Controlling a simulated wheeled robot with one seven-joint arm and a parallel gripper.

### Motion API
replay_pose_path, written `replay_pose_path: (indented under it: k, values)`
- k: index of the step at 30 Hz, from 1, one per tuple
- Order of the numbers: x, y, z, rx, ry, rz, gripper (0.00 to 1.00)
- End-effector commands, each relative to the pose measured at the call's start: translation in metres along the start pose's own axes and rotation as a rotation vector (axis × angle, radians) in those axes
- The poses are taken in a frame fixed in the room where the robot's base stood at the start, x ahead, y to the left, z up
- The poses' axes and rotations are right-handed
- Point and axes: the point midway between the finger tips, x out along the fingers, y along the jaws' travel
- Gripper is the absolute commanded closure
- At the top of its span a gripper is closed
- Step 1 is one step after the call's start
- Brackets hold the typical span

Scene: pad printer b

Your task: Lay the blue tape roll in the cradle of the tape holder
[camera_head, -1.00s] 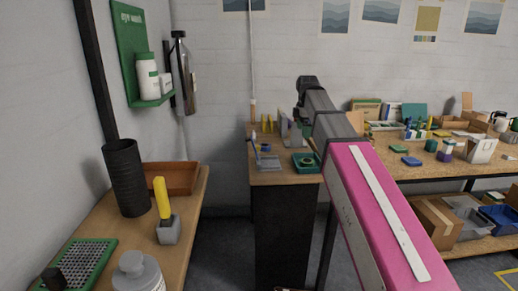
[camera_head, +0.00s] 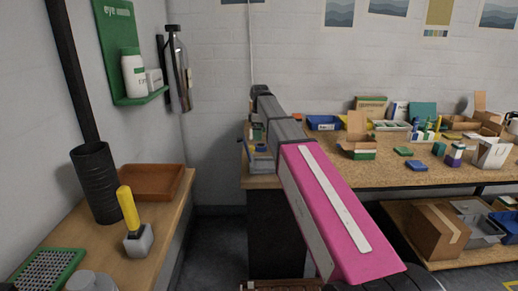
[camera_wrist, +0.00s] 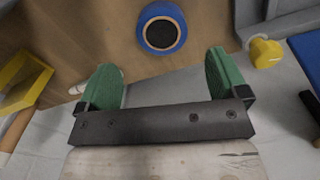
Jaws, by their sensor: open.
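The blue tape roll (camera_wrist: 145,28) lies flat on the brown bench top at the top of the wrist view, its round dark middle facing up. My gripper (camera_wrist: 163,75) is open, with its two green fingers wide apart and nothing between them. The roll is beyond the fingertips, roughly centred between them, not touched. A grey piece with raised walls (camera_wrist: 285,22) stands to the right of the roll; I cannot tell whether it is the tape holder. No cradle is clearly seen. In the head view my arm covers much of that bench end.
A yellow open bin (camera_wrist: 22,80) is at the left of the wrist view; a yellow knob-like piece (camera_wrist: 265,52) is at the right. The left bench holds a yellow-handled tool (camera_head: 130,215) and a brown tray (camera_head: 152,182).

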Motion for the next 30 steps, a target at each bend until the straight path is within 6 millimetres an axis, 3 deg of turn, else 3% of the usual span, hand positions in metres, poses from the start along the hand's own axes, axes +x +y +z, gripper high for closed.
replay_pose_path:
  k: [8, 16, 25, 30]
  values:
    - [0.019, -0.002, -0.001, -0.001, 0.000, 0.000, 0.08]
    - [0.055, -0.004, -0.002, -0.001, 0.000, -0.001, 0.08]
    - [0.061, -0.004, -0.002, -0.001, 0.000, 0.001, 0.08]
    - [0.061, -0.004, -0.002, -0.001, 0.000, 0.001, 0.62]
